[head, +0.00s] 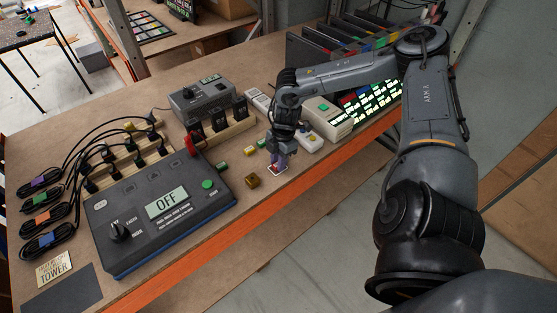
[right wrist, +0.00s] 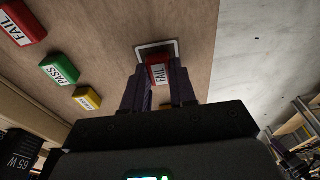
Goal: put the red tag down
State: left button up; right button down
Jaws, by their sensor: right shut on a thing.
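My right gripper (head: 279,163) points down at the table near its front edge, and its fingers also show in the right wrist view (right wrist: 157,82). It is shut on the red tag (right wrist: 157,69), which bears the word FAIL and sits between the fingertips. The tag is over a white-outlined square (right wrist: 142,49) on the table, which shows below the gripper in the head view (head: 275,173). I cannot tell whether the tag touches the surface. My left gripper is in neither view.
Another red FAIL tag (right wrist: 22,22), a green PASS tag (right wrist: 60,68) and a yellow tag (right wrist: 87,98) lie beside the gripper. The table's orange front edge (head: 222,244) is close.

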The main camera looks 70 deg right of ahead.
jog(key=c, duration=0.9)
grip_release()
jog(key=shift+f, duration=0.15)
jog(key=r, duration=0.4)
jog(key=d+r+p, duration=0.1)
jog(key=r, duration=0.3)
jog(key=s+r, duration=0.1)
jog(key=r, duration=0.3)
jog(key=shift+d+r+p, duration=0.15)
jog(key=shift+d+p, duration=0.05)
jog(key=shift+p, duration=0.15)
